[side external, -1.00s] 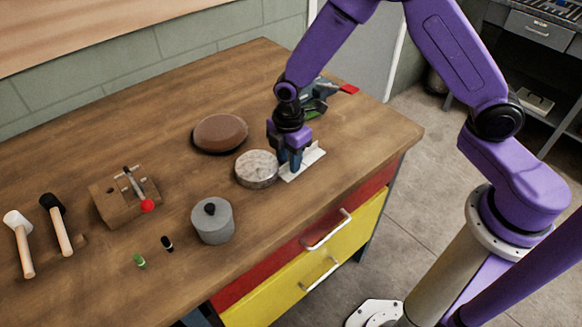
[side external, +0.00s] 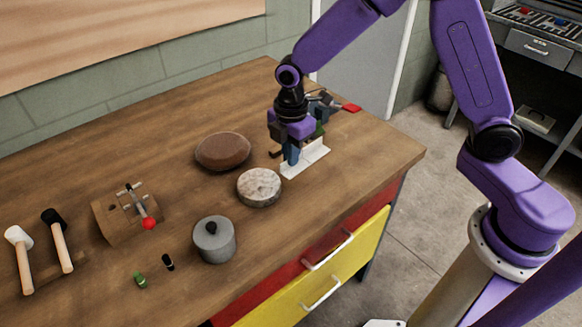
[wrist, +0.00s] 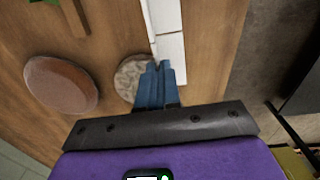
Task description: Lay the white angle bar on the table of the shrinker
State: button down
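The white angle bar (side external: 308,159) is in my gripper (side external: 290,160), a little above the table at its right side. My blue fingers are closed on the near end of the bar. In the wrist view the bar (wrist: 170,45) extends away from the fingertips (wrist: 160,66), with one flange seen broadly and the other as a thin strip. The shrinker, with a red handle end (side external: 352,108) and a green body (side external: 319,130), stands just behind my gripper. My gripper and the bar hide most of it, and I cannot see its table clearly.
A round stone-like disc (side external: 259,187) and a brown leather pad (side external: 223,151) lie left of my gripper. A grey lidded pot (side external: 214,240), a wooden block with a red-knobbed lever (side external: 127,214) and two mallets (side external: 58,240) stand further left. The table's right edge is close.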

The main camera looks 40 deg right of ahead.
jog(key=w+d+r, duration=0.3)
jog(key=w+d, duration=0.4)
jog(key=w, duration=0.6)
jog(key=w+d+m, duration=0.1)
jog(key=w+d, duration=0.6)
jog(key=d, duration=0.6)
jog(key=shift+w+d+f, duration=0.2)
jog(key=shift+w+d, duration=0.15)
jog(key=shift+w, duration=0.05)
jog(key=shift+f, duration=2.8)
jog(key=shift+f, duration=0.7)
jog(key=c, duration=1.3)
grip_release()
jog(key=shift+o, duration=0.2)
